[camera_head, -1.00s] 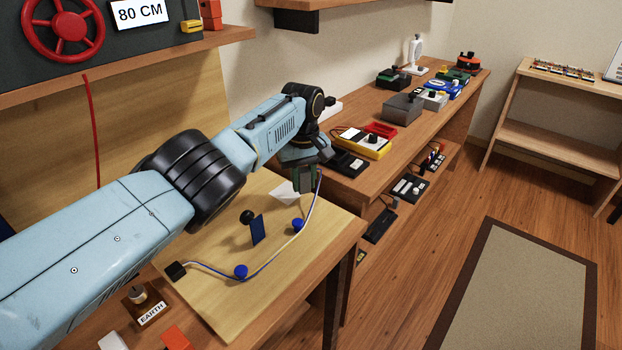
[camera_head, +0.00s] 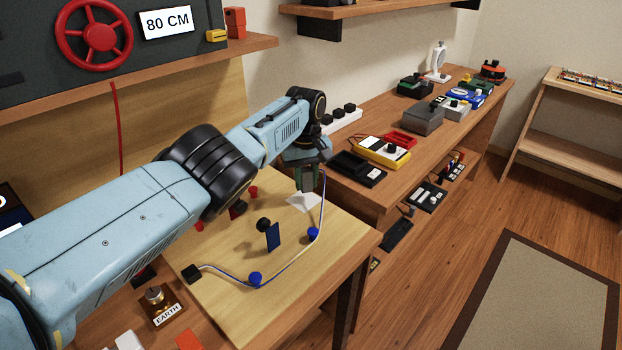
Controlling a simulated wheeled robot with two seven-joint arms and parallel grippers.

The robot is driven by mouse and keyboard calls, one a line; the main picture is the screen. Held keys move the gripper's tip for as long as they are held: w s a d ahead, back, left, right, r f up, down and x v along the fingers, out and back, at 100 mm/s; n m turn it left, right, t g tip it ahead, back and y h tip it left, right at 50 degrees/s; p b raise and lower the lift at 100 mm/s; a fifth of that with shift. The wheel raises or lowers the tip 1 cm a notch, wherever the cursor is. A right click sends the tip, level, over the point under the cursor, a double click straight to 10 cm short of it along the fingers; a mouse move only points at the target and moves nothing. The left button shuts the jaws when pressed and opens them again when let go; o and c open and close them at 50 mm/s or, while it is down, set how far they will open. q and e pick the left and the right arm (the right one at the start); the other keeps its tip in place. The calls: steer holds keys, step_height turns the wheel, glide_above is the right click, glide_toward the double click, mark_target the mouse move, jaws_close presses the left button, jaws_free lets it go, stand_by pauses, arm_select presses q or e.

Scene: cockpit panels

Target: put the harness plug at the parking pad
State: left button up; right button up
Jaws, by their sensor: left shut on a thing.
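My left gripper (camera_head: 308,184) points down at the far side of the wooden board, shut on the harness plug, which is mostly hidden between the fingers. A white and blue cable (camera_head: 285,268) runs from a black block (camera_head: 193,273) past a blue peg (camera_head: 255,279) and a second blue peg (camera_head: 313,234), then up to the gripper. A white pad (camera_head: 303,203), which looks like the parking pad, lies on the board just below the fingertips. I cannot tell whether the plug touches it. My right gripper is not in view.
A blue plate (camera_head: 273,237) with a black knob stands mid-board. Small red parts (camera_head: 238,210) sit partly behind my left arm. An EARTH post (camera_head: 156,303) stands at the front left. A bench (camera_head: 400,170) with meters and boxes is at the right.

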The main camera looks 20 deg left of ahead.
mark_target(304, 189)
arm_select(q)
steer(key=shift+f, duration=0.2)
steer(key=shift+s+a+f+b, duration=0.1)
steer(key=shift+f+b, duration=0.35)
steer(key=shift+f, duration=0.3)
steer(key=shift+s+a+f+b, duration=0.1)
steer(key=shift+f+b, duration=0.3)
steer(key=shift+f, duration=0.3)
steer(key=o, duration=1)
steer(key=shift+o, duration=0.2)
